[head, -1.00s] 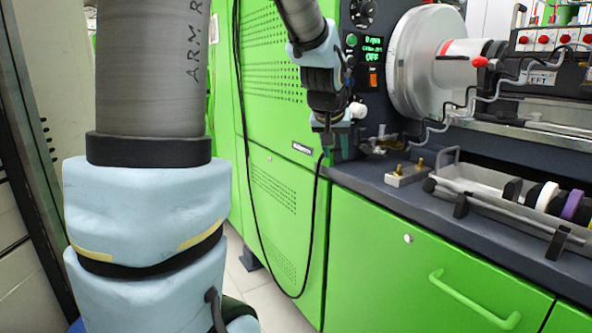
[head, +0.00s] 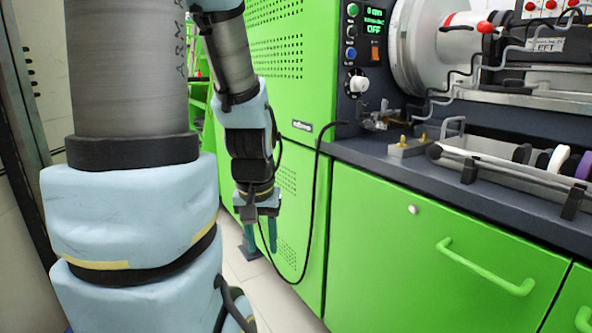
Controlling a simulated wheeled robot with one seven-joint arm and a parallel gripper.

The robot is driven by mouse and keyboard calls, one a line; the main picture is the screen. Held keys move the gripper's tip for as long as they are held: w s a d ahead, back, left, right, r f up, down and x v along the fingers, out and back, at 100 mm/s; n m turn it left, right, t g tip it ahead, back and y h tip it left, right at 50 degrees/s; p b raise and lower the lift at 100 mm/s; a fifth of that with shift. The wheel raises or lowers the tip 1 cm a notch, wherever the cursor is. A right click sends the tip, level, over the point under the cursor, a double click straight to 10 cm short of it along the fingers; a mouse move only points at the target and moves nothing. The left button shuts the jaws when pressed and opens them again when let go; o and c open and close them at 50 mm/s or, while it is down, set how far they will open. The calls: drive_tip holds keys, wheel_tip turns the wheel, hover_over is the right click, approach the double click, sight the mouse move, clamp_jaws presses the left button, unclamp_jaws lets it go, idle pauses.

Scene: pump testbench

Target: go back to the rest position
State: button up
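My gripper (head: 260,236) hangs pointing down in front of the green cabinet, left of the bench. Its two teal fingers are apart, with nothing seen between them. My arm comes down from the top of the picture. The control panel (head: 368,50) with its green display reading OFF, orange switch and white knob (head: 358,83) is clear of the gripper, up and to the right.
The green cabinet (head: 310,190) is close behind my gripper, and a black cable (head: 312,215) loops down beside it. The dark bench top (head: 400,180) holds a brass-fitted block (head: 405,147) and a tray with coloured rings (head: 557,160). Pale floor shows below.

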wheel_tip(320, 180, down, 4)
drive_tip(key=b, duration=0.3)
wheel_tip(320, 180, up, 28)
drive_tip(key=p, duration=2.7)
drive_tip(key=shift+s+f+p, duration=0.15)
drive_tip(key=shift+s+p, duration=0.15)
drive_tip(key=shift+p, duration=0.1)
drive_tip(key=shift+d, duration=0.15)
